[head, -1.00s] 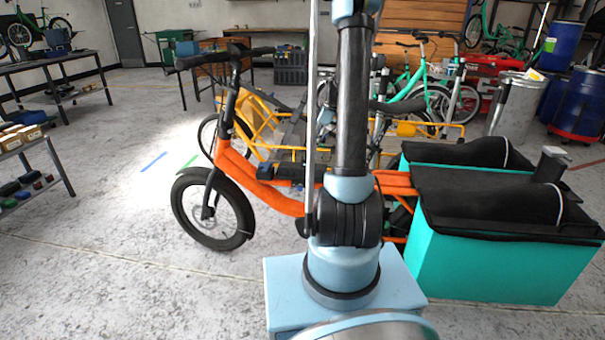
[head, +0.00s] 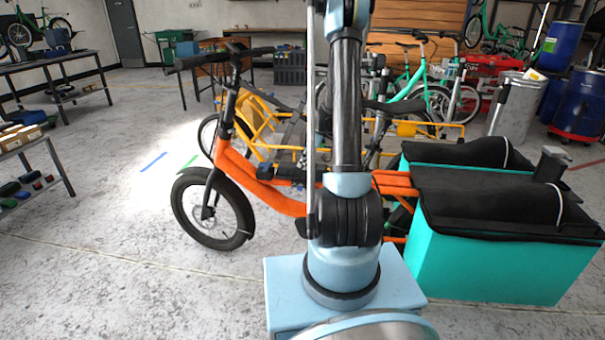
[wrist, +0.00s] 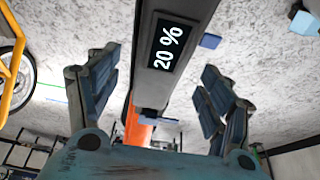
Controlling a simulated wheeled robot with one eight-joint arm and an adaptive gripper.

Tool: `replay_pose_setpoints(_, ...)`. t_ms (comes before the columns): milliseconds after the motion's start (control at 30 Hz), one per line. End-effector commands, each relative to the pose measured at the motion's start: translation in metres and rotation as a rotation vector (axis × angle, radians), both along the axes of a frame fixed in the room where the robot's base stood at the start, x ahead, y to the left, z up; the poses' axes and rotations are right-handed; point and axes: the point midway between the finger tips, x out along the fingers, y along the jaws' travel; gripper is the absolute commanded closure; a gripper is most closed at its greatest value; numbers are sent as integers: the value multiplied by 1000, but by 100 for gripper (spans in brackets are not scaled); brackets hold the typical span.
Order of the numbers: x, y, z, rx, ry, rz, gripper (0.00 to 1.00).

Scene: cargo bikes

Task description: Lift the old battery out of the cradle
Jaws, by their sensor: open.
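In the wrist view a long dark grey body with a lit "20 %" display (wrist: 167,45) runs between my fingers; it looks like the old battery. The bike's orange frame (wrist: 138,128) shows just beyond its lower end. My gripper (wrist: 160,64) is open, with one blue-grey finger on each side of the grey body and a visible gap at both sides. I cannot make out the cradle's edges. In the head view the orange cargo bike (head: 262,192) stands upright behind my arm. My arm hides part of its frame, and my gripper cannot be made out there.
The bike's teal cargo box (head: 490,262) with a black cover stands right of my arm. Yellow-framed (head: 262,125) and green bikes (head: 437,95) stand close behind. A shelf with small parts (head: 35,165) is at the left. The floor at the front left is clear.

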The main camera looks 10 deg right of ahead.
Motion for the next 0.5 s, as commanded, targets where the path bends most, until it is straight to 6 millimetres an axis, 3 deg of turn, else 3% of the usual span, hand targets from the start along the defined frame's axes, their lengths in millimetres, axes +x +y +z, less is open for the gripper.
replay_pose_setpoints(233,3,10,-29,0,0,2,27)
replay_pose_setpoints(500,4,12,-35,0,0,1,27)
